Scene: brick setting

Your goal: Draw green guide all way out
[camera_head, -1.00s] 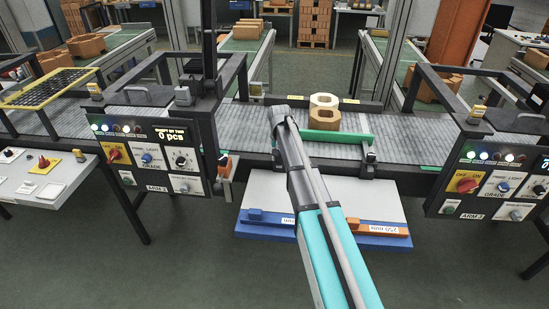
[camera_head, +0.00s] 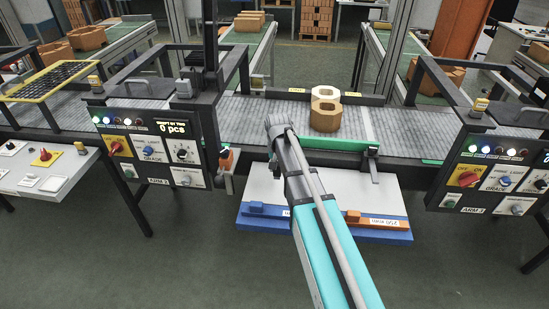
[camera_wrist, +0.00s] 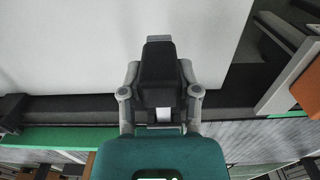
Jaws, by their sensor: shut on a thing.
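The green guide (camera_head: 338,144) is a bar lying across the near edge of the grey roller conveyor, with a black bracket at its right end. My gripper (camera_head: 277,122) is at the left end of the guide. In the wrist view my gripper (camera_wrist: 160,100) is shut around a dark part of the guide. The green bar (camera_wrist: 55,138) shows there at left. The exact grip is partly hidden.
A white panel (camera_head: 350,192) with a blue front edge lies below the conveyor. Control boxes stand left (camera_head: 150,150) and right (camera_head: 492,178), under black frames. A side table (camera_head: 40,170) is at far left. The floor in front is clear.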

